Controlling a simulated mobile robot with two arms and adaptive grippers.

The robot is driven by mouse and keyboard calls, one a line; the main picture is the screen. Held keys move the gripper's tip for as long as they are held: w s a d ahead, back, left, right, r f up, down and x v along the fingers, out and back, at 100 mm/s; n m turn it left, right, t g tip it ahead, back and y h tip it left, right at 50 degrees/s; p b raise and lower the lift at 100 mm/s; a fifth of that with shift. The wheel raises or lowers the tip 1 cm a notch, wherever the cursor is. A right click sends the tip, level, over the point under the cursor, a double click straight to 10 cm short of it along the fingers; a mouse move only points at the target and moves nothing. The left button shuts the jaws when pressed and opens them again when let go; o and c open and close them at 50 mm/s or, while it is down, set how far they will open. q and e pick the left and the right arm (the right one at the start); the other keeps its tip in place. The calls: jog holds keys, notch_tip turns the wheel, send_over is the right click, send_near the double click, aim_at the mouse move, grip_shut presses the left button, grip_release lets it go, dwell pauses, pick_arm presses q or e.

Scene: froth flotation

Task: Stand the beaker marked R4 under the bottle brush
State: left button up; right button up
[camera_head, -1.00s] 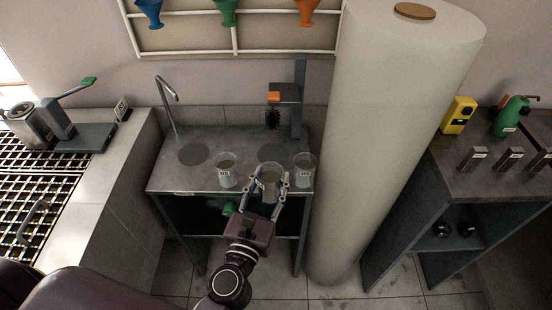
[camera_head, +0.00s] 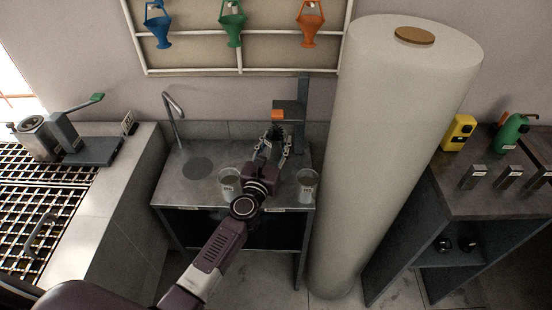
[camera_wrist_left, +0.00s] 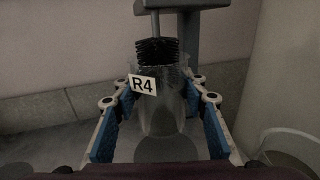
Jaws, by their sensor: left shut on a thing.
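The clear beaker marked R4 (camera_wrist_left: 160,108) is upright in the left wrist view, its white label facing me. My left gripper (camera_head: 274,148) is shut on it, with a finger on each side. The black bottle brush (camera_wrist_left: 157,52) hangs from a grey stand (camera_head: 291,110) at the back of the steel table. Its lower bristles overlap the beaker's top in the wrist view; I cannot tell whether they are inside the mouth or behind it. In the head view the gripper mostly hides the beaker and brush. My right gripper is not in view.
Two other labelled beakers (camera_head: 229,183) (camera_head: 307,187) stand near the front of the steel table (camera_head: 180,190), either side of my left arm. A tap (camera_head: 173,115) rises at the back left. A large pale cylinder (camera_head: 395,150) stands close on the right.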

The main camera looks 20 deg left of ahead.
aim_at(276, 158)
pick_arm(q)
notch_tip(276, 158, down, 6)
jog(key=b, duration=0.3)
jog(key=shift+s+d+r+b, duration=0.1)
jog(key=shift+s+b, duration=0.05)
jog(key=shift+b, duration=0.15)
jog(key=shift+w+f, duration=0.2)
jog(key=shift+f, duration=0.15)
jog(key=shift+f, duration=0.1)
jog(key=o, duration=1.2)
jog(key=shift+c, duration=0.2)
